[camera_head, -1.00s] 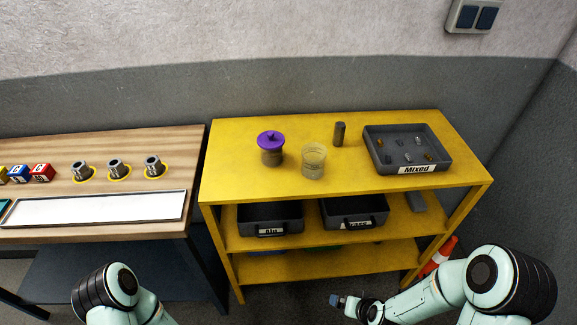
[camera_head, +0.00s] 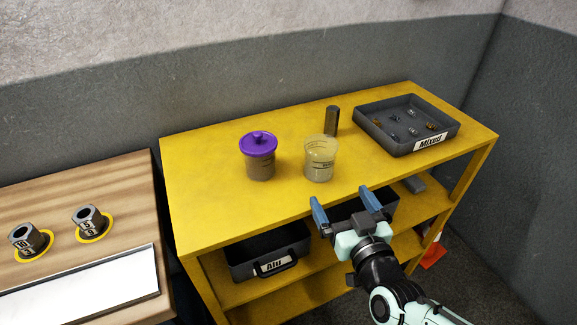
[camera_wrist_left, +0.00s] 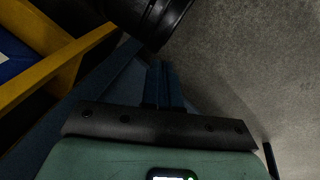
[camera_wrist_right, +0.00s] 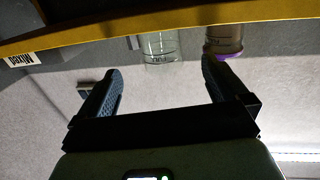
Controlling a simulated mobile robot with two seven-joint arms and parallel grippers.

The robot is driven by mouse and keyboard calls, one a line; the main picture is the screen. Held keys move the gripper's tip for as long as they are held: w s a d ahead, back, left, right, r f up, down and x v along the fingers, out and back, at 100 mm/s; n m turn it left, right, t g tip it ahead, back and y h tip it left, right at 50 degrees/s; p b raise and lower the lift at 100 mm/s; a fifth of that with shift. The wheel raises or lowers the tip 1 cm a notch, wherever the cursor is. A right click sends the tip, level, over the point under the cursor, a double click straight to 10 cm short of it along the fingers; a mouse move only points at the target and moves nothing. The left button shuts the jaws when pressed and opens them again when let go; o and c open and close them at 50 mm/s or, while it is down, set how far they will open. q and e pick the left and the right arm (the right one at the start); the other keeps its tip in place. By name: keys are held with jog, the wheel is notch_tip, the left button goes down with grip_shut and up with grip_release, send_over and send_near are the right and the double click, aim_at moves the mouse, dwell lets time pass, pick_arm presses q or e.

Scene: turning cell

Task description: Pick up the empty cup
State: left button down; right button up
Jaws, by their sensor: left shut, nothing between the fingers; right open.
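The empty cup (camera_head: 320,160) is clear plastic with dark markings. It stands upright on the yellow shelf's top (camera_head: 220,205), near the middle. It also shows in the right wrist view (camera_wrist_right: 160,46), beyond the fingers. My right gripper (camera_head: 344,198) is open and empty at the shelf's front edge, in front of the cup and apart from it. Its blue fingers also frame the right wrist view (camera_wrist_right: 160,72). My left gripper (camera_wrist_left: 162,82) is shut and empty in the left wrist view, low beside yellow shelving; it is out of the head view.
A cup with brown contents and a purple lid (camera_head: 259,158) stands close left of the empty cup. A dark cylinder (camera_head: 332,120) stands just behind. A grey tray marked Mixed (camera_head: 374,128) sits at the right. Dark bins, one marked Alu (camera_head: 240,270), are below.

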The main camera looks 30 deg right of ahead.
aim_at(324, 168)
jog(key=shift+t, duration=0.3)
jog(key=p+x, duration=0.1)
jog(key=x, duration=0.1)
jog(key=p+x, duration=0.1)
jog(key=x, duration=0.1)
jog(key=r+x, duration=0.1)
jog(key=x, duration=0.2)
jog(key=shift+w+a+p, duration=0.15)
jog(key=shift+p, duration=0.25)
jog(key=shift+d+x, duration=0.2)
jog(key=shift+x, duration=2.85)
pick_arm(q)
jog(key=shift+g+h, duration=0.4)
jog(key=shift+g, duration=0.3)
jog(key=s+r, duration=0.1)
jog(key=s+d, duration=0.1)
jog(key=s+r, duration=0.1)
jog(key=shift+s+d+r, duration=0.3)
jog(key=shift+s+r, duration=0.05)
jog(key=shift+s, duration=0.05)
pick_arm(e)
jog(key=shift+r, duration=0.1)
jog(key=c, duration=0.9)
